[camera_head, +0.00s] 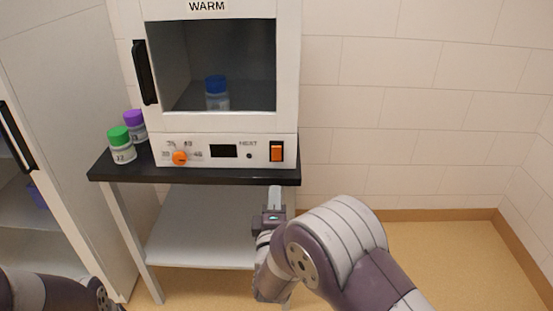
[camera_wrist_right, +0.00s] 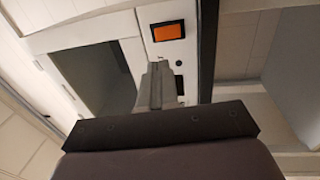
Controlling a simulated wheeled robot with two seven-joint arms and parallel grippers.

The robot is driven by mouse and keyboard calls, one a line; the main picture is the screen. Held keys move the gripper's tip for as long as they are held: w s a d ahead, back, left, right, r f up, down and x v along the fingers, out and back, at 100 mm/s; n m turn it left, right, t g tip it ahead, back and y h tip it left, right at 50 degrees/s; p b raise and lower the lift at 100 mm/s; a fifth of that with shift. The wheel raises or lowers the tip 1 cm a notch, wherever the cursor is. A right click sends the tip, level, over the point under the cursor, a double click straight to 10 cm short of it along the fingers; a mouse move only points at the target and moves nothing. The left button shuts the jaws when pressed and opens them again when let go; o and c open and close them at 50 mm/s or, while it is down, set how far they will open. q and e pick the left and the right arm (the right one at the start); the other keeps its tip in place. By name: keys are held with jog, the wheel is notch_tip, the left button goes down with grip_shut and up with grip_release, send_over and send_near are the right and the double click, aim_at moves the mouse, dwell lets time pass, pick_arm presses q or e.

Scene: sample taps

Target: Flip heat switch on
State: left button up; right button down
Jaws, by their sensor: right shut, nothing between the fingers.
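The heat switch (camera_head: 277,151) is an orange rocker at the right end of the white warming cabinet's control panel. It also shows in the right wrist view (camera_wrist_right: 168,31), up and a little right of my fingertips. My right gripper (camera_head: 275,190) is shut and empty, just below and in front of the switch and apart from it. In the right wrist view its fingers (camera_wrist_right: 157,72) point toward the panel. Which way the rocker is tipped is too small to tell. My left gripper is out of view; only part of my left arm shows at the lower left.
The warming cabinet (camera_head: 288,60) stands on a black-topped table (camera_head: 220,176). An orange dial (camera_head: 180,158) and a dark display (camera_head: 223,151) share the panel. A blue-capped bottle (camera_head: 217,92) is inside. Green-capped (camera_head: 121,144) and purple-capped (camera_head: 135,124) bottles stand left. Floor at right is clear.

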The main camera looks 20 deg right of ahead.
aim_at(277, 150)
jog(key=b+x, duration=0.2)
jog(key=x, duration=1.1)
